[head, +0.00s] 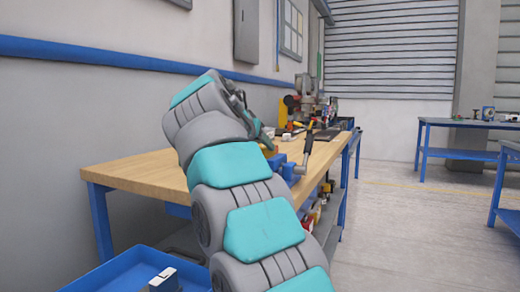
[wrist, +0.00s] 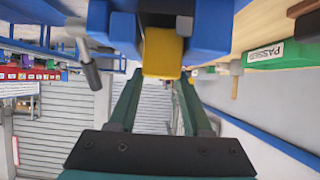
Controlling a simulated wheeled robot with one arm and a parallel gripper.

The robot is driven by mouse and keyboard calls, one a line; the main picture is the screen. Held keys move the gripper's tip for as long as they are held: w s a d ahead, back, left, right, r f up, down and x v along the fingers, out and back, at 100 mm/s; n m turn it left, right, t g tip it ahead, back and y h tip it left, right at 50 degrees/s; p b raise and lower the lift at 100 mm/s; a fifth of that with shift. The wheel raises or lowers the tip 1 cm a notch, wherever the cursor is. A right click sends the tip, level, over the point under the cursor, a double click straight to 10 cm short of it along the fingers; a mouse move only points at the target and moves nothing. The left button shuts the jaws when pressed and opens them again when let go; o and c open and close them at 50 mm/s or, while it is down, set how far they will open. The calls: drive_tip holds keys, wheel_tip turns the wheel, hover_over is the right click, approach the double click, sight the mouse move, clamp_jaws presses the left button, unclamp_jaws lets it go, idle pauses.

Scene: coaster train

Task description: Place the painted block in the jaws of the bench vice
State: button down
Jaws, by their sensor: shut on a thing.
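The painted block (wrist: 162,55) is yellow and is held between the fingertips of my gripper (wrist: 160,75) in the wrist view. It lies in line with the gap between the blue jaws of the bench vice (wrist: 208,28); I cannot tell whether it rests on anything there. In the head view the blue vice (head: 289,172) stands on the workbench, partly hidden by my arm. A small yellow patch beside it looks like the block (head: 268,153). My gripper (head: 262,135) is mostly hidden there behind my wrist.
The wooden workbench (head: 135,176) runs along the wall, with tools and several items at its far end. A grey vice handle (wrist: 88,68) sticks out beside the jaws. A green sign marked PASSED (wrist: 265,55) is nearby. A blue container (head: 125,272) is in front.

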drive_tip(key=shift+f, duration=0.2)
drive_tip(key=shift+f, duration=0.1)
drive_tip(key=shift+c, duration=1.7)
unclamp_jaws()
drive_tip(key=shift+r, duration=0.3)
drive_tip(key=v, duration=1.2)
drive_tip(key=shift+f, duration=0.2)
